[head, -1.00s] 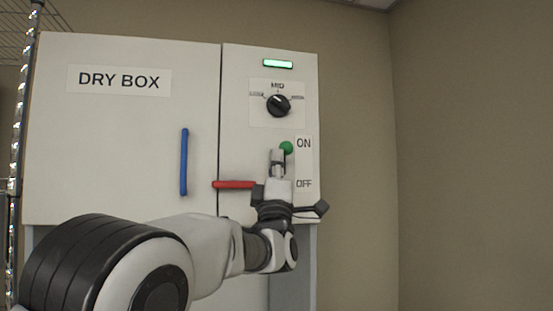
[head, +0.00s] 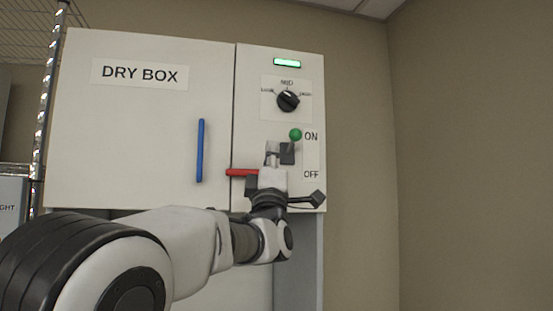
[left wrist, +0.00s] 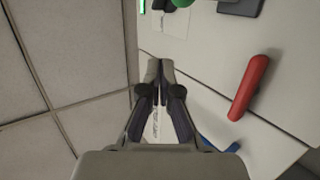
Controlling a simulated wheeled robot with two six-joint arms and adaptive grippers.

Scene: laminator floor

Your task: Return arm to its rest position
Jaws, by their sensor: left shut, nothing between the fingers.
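My left gripper (head: 270,158) is shut and empty in front of the dry box's control panel (head: 309,60). It stands just below and left of the green-knobbed lever (head: 295,134), apart from it. The lever is up beside the ON label. In the left wrist view my closed fingers (left wrist: 159,68) point upward in the picture, with the green knob (left wrist: 182,3) cut off at the top edge. My left arm reaches in from the lower left. My right gripper is not in view.
The dry box (head: 140,130) has a blue door handle (head: 200,150), a red handle (head: 242,172) close to my gripper, a black dial (head: 288,100) at MID and a lit green lamp (head: 287,63). A wire rack (head: 46,100) stands at left. Space to the right is free.

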